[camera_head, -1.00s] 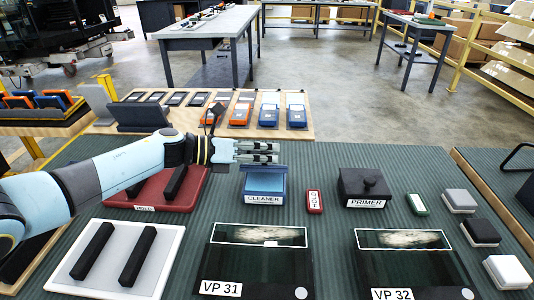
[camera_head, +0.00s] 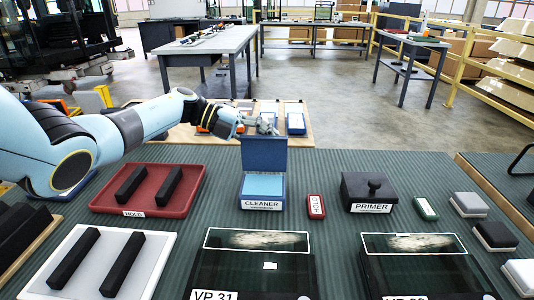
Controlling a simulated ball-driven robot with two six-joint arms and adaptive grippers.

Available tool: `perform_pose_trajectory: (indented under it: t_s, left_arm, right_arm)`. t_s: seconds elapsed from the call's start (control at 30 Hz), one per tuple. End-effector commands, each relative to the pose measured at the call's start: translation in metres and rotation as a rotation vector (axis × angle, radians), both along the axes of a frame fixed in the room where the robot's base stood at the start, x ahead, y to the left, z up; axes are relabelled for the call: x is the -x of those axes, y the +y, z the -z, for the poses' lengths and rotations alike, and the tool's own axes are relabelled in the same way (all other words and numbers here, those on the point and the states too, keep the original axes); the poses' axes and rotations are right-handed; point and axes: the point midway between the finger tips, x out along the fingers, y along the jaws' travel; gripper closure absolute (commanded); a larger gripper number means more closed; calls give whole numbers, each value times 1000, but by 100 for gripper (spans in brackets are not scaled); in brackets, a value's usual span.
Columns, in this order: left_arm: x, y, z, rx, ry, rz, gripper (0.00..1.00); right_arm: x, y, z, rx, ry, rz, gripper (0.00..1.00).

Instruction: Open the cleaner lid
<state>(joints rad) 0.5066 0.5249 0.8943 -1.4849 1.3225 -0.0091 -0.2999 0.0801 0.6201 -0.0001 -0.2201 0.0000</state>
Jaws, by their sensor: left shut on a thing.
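The blue cleaner box (camera_head: 262,204) stands on the dark green ribbed table, with a "CLEANER" label on its front. Its lid (camera_head: 264,155) stands upright along the box's back edge, and a light blue pad (camera_head: 263,185) shows inside. My left gripper (camera_head: 264,126) reaches in from the left and is shut on the lid at its top edge. The exact contact is partly hidden behind the lid. My right gripper is not in view.
A red tray (camera_head: 110,197) labelled "HOLD" lies to the left. Dark glass panels (camera_head: 252,272) lie in front.

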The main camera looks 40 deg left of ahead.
Motion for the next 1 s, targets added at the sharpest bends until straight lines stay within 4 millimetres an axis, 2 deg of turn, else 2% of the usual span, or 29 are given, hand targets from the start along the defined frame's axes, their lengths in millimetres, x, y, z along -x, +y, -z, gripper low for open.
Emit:
perform_pose_trajectory:
  t_s: [0.03, 0.3, 0.93, 0.97, 1.0]
  left_arm:
    - [-3, 7, 5, 8, 25, -7, 100]
    - [-10, 12, 7, 72, 130, -8, 100]
    - [-13, 13, 5, 96, 164, -9, 100]
    - [-13, 13, 5, 96, 164, -9, 82]
    - [-13, 13, 5, 96, 164, -9, 77]
  right_arm:
    - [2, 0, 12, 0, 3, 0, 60]
    - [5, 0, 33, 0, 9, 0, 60]
    - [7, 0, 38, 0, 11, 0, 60]
    - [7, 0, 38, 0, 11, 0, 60]
    - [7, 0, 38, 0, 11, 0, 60]
